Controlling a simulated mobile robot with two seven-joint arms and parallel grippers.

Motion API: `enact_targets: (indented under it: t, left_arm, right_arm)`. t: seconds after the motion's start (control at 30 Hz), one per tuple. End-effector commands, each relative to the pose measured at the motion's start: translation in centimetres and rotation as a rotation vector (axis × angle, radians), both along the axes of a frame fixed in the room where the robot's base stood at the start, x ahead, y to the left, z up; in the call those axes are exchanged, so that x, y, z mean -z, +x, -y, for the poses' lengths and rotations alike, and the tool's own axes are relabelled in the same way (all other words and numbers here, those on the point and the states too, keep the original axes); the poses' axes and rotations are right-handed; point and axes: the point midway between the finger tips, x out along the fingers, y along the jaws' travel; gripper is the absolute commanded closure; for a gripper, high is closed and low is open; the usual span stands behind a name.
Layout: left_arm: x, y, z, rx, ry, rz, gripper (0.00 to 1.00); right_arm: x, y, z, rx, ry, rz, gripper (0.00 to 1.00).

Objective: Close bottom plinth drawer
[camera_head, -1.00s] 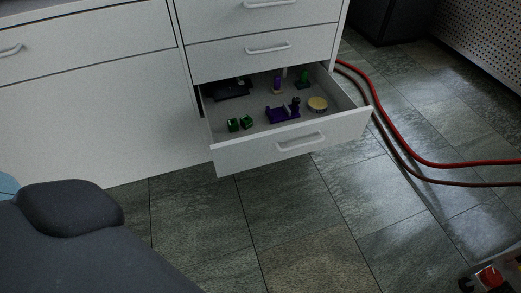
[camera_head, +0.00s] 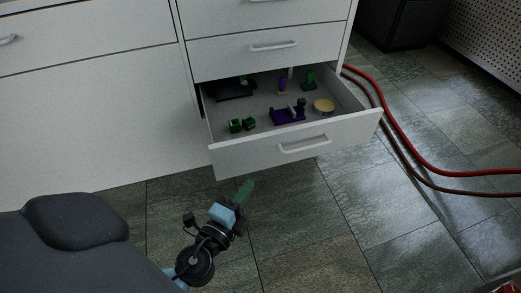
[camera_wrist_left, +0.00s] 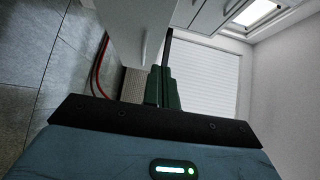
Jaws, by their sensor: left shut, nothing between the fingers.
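The bottom plinth drawer (camera_head: 240,156) stands pulled out from the white cabinet in the head view, with its bar handle (camera_head: 304,145) on the front. Inside are green blocks (camera_head: 242,125), a purple part (camera_head: 288,115), a round tan-topped item (camera_head: 323,106) and a dark tray (camera_head: 233,90). My left gripper (camera_head: 245,191) is low in front of the drawer, below its left front corner and apart from it in the picture. Its green fingers are shut and empty, and they also show in the left wrist view (camera_wrist_left: 163,88). My right gripper is not in view.
Closed drawers (camera_head: 270,58) sit above the open one. Red hoses (camera_head: 400,155) lie on the tiled floor to the right. A dark cabinet (camera_head: 398,22) and a perforated panel (camera_head: 490,45) stand at the back right. The floor before the drawer is clear.

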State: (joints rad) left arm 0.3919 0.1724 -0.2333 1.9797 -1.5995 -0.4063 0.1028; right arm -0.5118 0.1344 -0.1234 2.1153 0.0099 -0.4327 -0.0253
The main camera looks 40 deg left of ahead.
Motion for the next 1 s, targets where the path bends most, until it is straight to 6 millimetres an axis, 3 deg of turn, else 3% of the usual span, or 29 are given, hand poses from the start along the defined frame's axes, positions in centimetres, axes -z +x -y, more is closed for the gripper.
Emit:
enact_targets:
  t: [0.37, 0.87, 1.0]
  left_arm:
    - [-0.2, 1.5, -0.2, 0.001, 0.01, 0.007, 1.0]
    - [-0.2, 10.3, -1.3, 0.0, 0.008, 0.006, 1.0]
    - [-0.1, 11.4, -3.0, 0.0, 0.009, 0.005, 1.0]
  right_arm:
    - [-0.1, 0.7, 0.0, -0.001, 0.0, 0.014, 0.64]
    - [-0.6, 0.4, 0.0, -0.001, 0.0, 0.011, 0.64]
    - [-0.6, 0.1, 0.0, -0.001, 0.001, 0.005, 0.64]
